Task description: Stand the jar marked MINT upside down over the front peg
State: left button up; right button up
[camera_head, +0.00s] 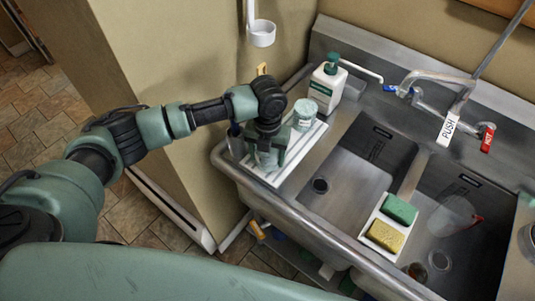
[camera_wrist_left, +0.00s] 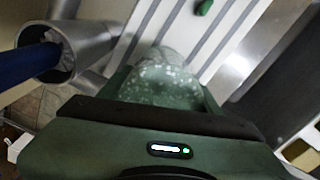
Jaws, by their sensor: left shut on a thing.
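My left gripper (camera_head: 268,160) is low over the near end of the white ribbed rack (camera_head: 293,158) left of the sinks. In the left wrist view it is shut on a clear, pale-speckled glass jar (camera_wrist_left: 165,82), with a green finger on each side. The fingers hide much of this jar, and no label on it can be read. A second glass jar (camera_head: 304,113) with a pale label stands farther back on the rack; its lettering is too small to read. A small green piece (camera_wrist_left: 204,7) shows on the rack; I cannot tell whether it is a peg. The front peg is not clearly visible.
A soap bottle (camera_head: 327,84) stands behind the rack. A metal cup (camera_wrist_left: 48,48) with a blue handle in it is close left of my gripper. A sponge tray (camera_head: 372,222) sits between the sinks. The left sink basin (camera_head: 350,165) is open room.

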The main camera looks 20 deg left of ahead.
pick_arm(q)
jog(key=shift+f, duration=0.55)
jog(key=o, duration=1.9)
jog(key=shift+r, duration=0.15)
jog(key=shift+r, duration=0.2)
jog(key=shift+r+p, duration=0.7)
jog(key=shift+p, duration=0.15)
jog(key=shift+r, duration=0.1)
jog(key=shift+r+p, duration=0.9)
jog(key=shift+p, duration=0.15)
